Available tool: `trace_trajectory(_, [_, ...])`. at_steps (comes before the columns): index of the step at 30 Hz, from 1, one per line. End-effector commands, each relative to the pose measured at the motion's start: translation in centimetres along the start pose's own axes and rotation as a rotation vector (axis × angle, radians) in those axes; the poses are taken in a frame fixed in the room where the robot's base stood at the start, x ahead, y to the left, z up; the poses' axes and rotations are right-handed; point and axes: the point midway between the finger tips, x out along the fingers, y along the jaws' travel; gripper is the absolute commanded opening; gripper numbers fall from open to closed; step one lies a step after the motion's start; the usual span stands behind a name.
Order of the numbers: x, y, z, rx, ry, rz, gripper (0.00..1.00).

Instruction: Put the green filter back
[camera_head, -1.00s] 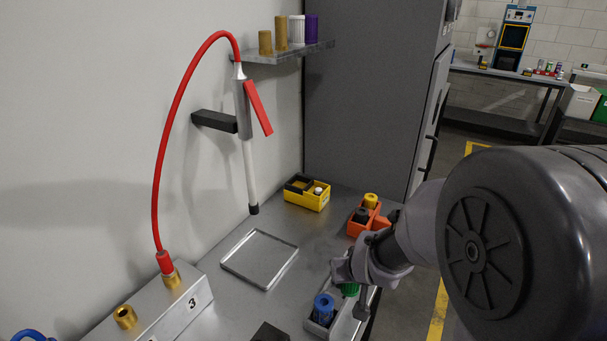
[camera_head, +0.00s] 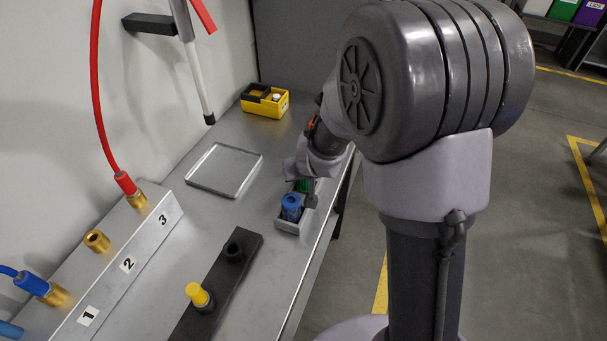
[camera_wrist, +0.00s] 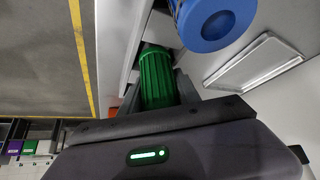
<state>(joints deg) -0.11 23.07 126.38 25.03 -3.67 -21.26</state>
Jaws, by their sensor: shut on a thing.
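The green filter (camera_wrist: 157,80) is a ribbed green cylinder between the fingers of my gripper (camera_wrist: 158,95) in the wrist view. My gripper is shut on it. In the head view, the green filter (camera_head: 303,185) shows only as a small patch behind the blue filter (camera_head: 291,207), at the far end of a grey tray (camera_head: 287,226). My wrist partly hides it there. I cannot tell whether it rests on the tray floor or is slightly raised. The blue filter also shows in the wrist view (camera_wrist: 210,22), beside the green one.
A dark bar (camera_head: 218,276) holds a yellow filter (camera_head: 198,295) and has an empty black socket (camera_head: 233,252). A flat metal tray (camera_head: 224,171) lies empty. A yellow box (camera_head: 265,101) stands at the back. A numbered block (camera_head: 128,262) with brass fittings is at left.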

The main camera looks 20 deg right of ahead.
Motion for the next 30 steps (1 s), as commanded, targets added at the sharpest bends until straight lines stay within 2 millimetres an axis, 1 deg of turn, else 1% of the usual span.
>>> trace_trajectory(1, [0.5, 0.0, 0.8, 0.001, -0.014, -0.001, 0.00])
trace_trajectory(3, [0.5, 0.0, 0.9, 0.001, -0.016, -0.001, 0.00])
trace_trajectory(4, [0.5, 0.0, 0.9, 0.001, -0.018, -0.001, 0.41])
trace_trajectory(7, [0.5, 0.0, 1.1, 0.001, -0.022, -0.001, 0.60])
trace_trajectory(9, [0.5, 0.0, 1.2, 0.002, -0.024, -0.001, 0.61])
trace_trajectory(11, [0.1, 0.0, 0.9, 0.002, -0.026, -0.002, 0.61])
trace_trajectory(13, [-1.2, 0.0, 0.2, 0.002, -0.027, -0.002, 0.61])
trace_trajectory(14, [-2.0, -0.1, 0.2, 0.002, -0.026, -0.002, 0.61])
trace_trajectory(18, [-6.7, 0.0, -0.3, 0.001, -0.018, -0.002, 0.61])
trace_trajectory(21, [-9.5, 0.0, -0.4, 0.001, -0.016, -0.001, 0.61])
trace_trajectory(24, [-11.5, 0.0, -0.4, 0.001, -0.014, -0.001, 0.61])
trace_trajectory(28, [-12.9, -0.1, -0.3, 0.004, -0.012, -0.004, 0.61])
trace_trajectory(29, [-13.6, -0.2, -0.5, 0.012, -0.010, -0.011, 0.61])
trace_trajectory(30, [-14.9, -0.6, -0.7, 0.032, -0.006, -0.027, 0.61])
